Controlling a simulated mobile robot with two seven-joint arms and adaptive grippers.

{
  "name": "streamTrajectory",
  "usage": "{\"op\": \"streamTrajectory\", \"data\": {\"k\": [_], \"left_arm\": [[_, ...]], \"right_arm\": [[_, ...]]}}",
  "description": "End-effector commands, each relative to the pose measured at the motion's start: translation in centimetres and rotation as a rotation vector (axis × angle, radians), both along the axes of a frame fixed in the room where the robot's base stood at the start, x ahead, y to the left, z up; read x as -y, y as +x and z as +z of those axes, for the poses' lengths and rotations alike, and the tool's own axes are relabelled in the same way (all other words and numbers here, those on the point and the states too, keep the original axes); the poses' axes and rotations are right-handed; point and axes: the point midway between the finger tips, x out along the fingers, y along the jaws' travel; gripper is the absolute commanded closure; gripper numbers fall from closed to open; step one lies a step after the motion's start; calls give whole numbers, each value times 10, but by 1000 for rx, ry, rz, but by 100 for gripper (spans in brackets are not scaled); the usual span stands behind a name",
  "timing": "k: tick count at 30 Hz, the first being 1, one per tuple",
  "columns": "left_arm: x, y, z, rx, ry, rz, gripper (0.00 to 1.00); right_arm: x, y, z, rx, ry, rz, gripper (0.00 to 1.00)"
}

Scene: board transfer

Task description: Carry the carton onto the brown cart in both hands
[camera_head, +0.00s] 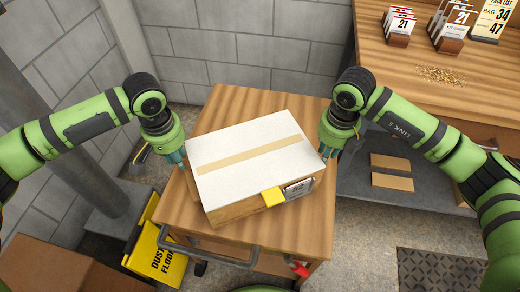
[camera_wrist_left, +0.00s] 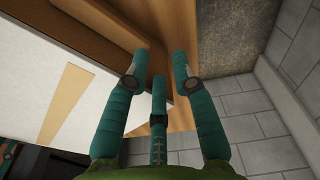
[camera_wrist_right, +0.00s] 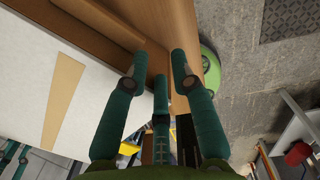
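The carton (camera_head: 245,160) has a white top with a tan tape strip, brown sides, a yellow tag and a label. It sits turned slightly on the wooden top of the brown cart (camera_head: 270,105) and looks level. My left gripper (camera_head: 178,160) is at the carton's left end and my right gripper (camera_head: 330,152) at its right end. In the left wrist view the fingers (camera_wrist_left: 160,68) are spread beside the carton's brown edge (camera_wrist_left: 100,30). In the right wrist view the fingers (camera_wrist_right: 160,68) stand the same way at the other end. Fingertip contact is unclear.
A yellow floor sign (camera_head: 158,255) stands left of the cart, whose metal handle (camera_head: 210,252) faces me. A wooden workbench (camera_head: 440,90) with number cards is at the right. Flat brown pieces (camera_head: 391,172) lie on its lower shelf. A block wall is behind.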

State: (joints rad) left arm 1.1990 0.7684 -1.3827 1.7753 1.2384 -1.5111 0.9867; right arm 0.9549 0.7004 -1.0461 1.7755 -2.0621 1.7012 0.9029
Motion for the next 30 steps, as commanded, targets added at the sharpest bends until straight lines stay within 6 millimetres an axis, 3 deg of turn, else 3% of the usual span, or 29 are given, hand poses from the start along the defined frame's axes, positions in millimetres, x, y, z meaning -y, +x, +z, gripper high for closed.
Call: {"op": "streamTrajectory", "data": {"k": [5,19,26,30], "left_arm": [[0,0,13,2,-1,0,74],[0,-7,104,3,-1,-1,74],[0,-8,120,0,-1,-1,74],[0,-9,120,0,-1,-1,74]], "right_arm": [[0,0,0,-1,-1,0,74],[1,0,0,-1,-2,-1,74],[1,0,4,0,-1,-1,74],[1,0,22,4,-1,-2,74]]}}
